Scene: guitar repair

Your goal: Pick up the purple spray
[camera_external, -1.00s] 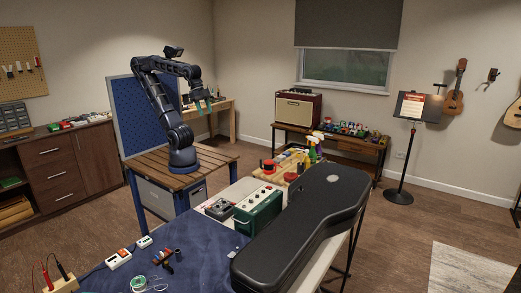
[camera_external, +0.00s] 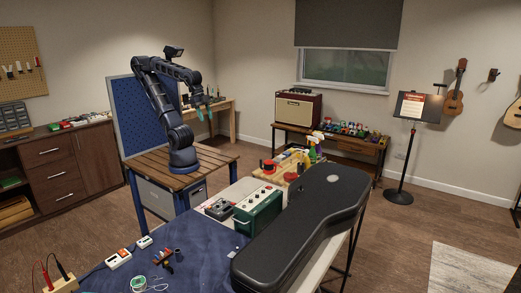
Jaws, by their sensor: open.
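Spray bottles (camera_external: 315,146) stand close together at the far end of the long table, beside the black guitar case. They are small in this view, and I cannot clearly tell which of them is the purple spray. My gripper (camera_external: 203,112) hangs at the end of my raised arm, to the left of the bottles and well apart from them.
The black guitar case (camera_external: 300,222) lies along the right of the table. A green box with knobs (camera_external: 258,211) and a red-topped item (camera_external: 269,166) stand between my arm and the case. An amplifier (camera_external: 298,107) stands behind on a bench.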

